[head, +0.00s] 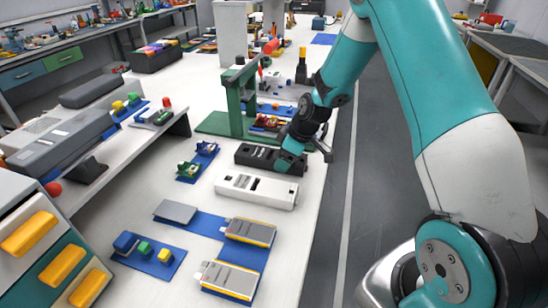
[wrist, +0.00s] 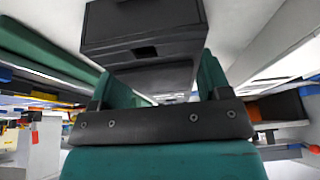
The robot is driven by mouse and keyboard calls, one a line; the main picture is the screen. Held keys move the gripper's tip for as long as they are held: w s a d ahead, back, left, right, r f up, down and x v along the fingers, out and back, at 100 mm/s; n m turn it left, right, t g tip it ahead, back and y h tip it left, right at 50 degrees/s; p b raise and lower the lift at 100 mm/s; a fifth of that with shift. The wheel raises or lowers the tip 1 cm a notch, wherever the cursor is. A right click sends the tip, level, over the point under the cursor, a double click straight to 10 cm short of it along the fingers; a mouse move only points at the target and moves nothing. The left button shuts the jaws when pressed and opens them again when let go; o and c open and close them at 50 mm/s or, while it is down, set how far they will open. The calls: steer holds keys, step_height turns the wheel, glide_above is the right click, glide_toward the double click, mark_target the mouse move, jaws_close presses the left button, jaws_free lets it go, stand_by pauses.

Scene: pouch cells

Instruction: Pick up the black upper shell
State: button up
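The black upper shell (head: 258,157) lies on the white table in the middle of the head view, long side across the picture. My gripper (head: 290,161) is low at its right end and hides part of that end. In the wrist view the black shell (wrist: 145,22) fills the top middle, with a small dark slot in its face. The green fingers of my gripper (wrist: 155,80) stand wide apart on either side of its near part. I see no clear sign of a firm grip, and the fingertip contact is partly hidden.
A white shell (head: 256,191) lies just in front of the black one. A green press stand (head: 236,105) stands behind it. Small parts on blue mats (head: 197,160) lie to the left, and grey-yellow cells (head: 249,232) in front. The table's right edge is close.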

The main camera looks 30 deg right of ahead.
steer(key=c, duration=0.4)
steer(key=shift+r, duration=0.1)
step_height(320, 180, up, 20)
steer(key=shift+f, duration=0.1)
stand_by(0.4)
